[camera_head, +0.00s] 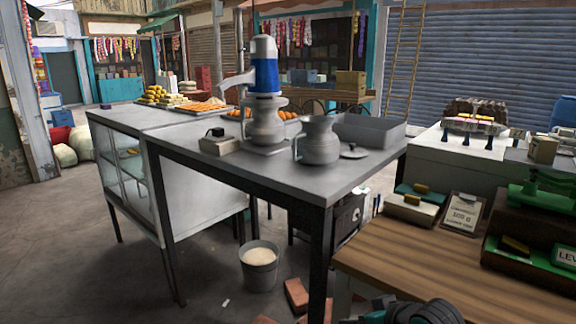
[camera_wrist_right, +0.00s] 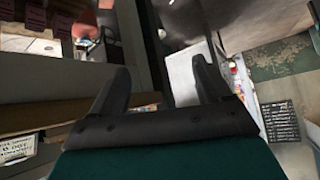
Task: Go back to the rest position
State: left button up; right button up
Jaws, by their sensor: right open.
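My right gripper (camera_wrist_right: 160,84) shows in the right wrist view with its two dark fingers spread apart and nothing between them. In the head view, dark parts of my right arm show at the bottom edge, beside the wooden counter. My left gripper is not in view. On the grey metal table (camera_head: 215,165) stand a blue and silver machine (camera_head: 265,75) over a metal vessel (camera_head: 264,125), and a metal pot (camera_head: 319,142) with a handle. A lid (camera_head: 354,151) lies beside the pot. My right gripper is apart from these.
A wooden counter (camera_head: 440,270) with a green scale (camera_head: 540,205) and signs is at the right front. A metal tray (camera_head: 370,130) sits at the table's back. A bucket (camera_head: 259,266) and bricks (camera_head: 296,294) are on the floor below.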

jog(key=s+f+t, duration=0.1)
jog(key=s+f, duration=0.3)
jog(key=s, duration=0.3)
jog(key=s+d+f+h, duration=0.1)
jog(key=s+f, duration=0.3)
jog(key=s, duration=0.3)
jog(key=s+d+f+m+t+h, duration=0.1)
jog(key=s+f, duration=0.3)
jog(key=s, duration=0.4)
jog(key=shift+t, duration=0.3)
dwell(1.2)
